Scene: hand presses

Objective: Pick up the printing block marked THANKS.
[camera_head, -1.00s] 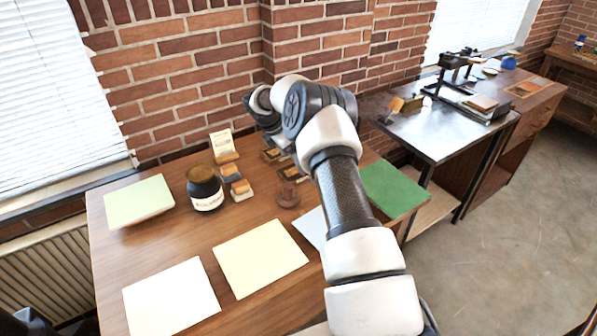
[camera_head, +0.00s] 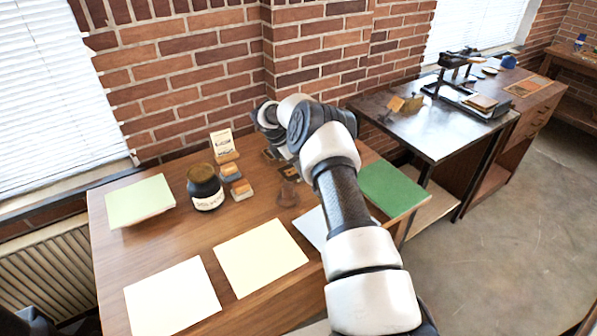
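Several small printing blocks stand on the wooden table. Two wood-and-grey blocks, one (camera_head: 229,171) behind the other (camera_head: 241,189), stand beside the dark ink jar. A darker block (camera_head: 271,154) lies farther right, close under my wrist. Their markings are too small to read, so I cannot tell which one says THANKS. My arm reaches over the right part of the table, with its wrist above the back edge near the dark block. My gripper's fingers are not clearly visible behind and below the wrist, and I cannot tell whether they hold anything.
An ink jar (camera_head: 205,188), a small standing card (camera_head: 222,145) and a brown round-based object (camera_head: 288,193) stand nearby. Pale paper sheets (camera_head: 260,258) lie in front; a green pad (camera_head: 392,189) lies right. A metal-topped table (camera_head: 425,130) with a press stands beyond. The brick wall is close behind.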

